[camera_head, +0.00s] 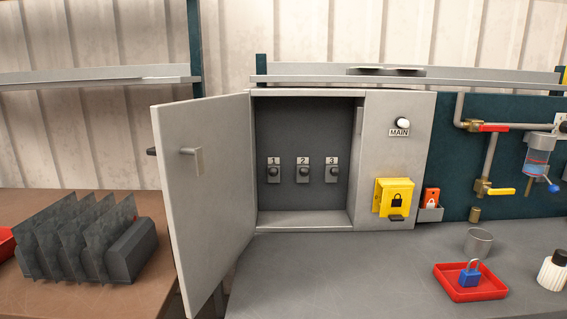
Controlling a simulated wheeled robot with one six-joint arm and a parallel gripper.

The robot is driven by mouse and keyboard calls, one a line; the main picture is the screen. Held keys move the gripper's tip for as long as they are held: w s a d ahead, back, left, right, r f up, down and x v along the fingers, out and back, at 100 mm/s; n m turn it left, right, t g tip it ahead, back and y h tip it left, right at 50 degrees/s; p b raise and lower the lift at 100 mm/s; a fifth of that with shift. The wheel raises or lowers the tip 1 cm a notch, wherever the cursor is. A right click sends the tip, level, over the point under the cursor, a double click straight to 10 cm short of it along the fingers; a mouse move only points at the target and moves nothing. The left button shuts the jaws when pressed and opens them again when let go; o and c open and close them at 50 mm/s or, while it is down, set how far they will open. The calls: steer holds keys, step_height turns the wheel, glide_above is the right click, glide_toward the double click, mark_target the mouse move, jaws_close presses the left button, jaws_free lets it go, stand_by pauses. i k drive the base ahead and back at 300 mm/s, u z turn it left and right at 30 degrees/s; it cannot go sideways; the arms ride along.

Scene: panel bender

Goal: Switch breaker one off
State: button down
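Breaker one (273,172) is the leftmost of three small dark switches inside the grey electrical cabinet (397,160), under a white label "1". Breaker two (303,172) and breaker three (332,172) stand to its right in the same row. The knobs are too small to tell their positions. The cabinet door (205,190) is swung open to the left, with its handle on the face turned toward me. My gripper is not in view.
A round white lamp marked MAIN (403,124) sits above a yellow lockout box (394,196). A red tray (470,282) with a blue padlock, a metal cup (478,242) and a white bottle (552,271) stand on the right bench. A slotted rack (85,243) stands at left. The bench before the cabinet is clear.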

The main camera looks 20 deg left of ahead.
mark_target(273, 171)
steer(key=u, duration=2.7)
steer(key=i, duration=0.85)
steer(key=z, duration=2.3)
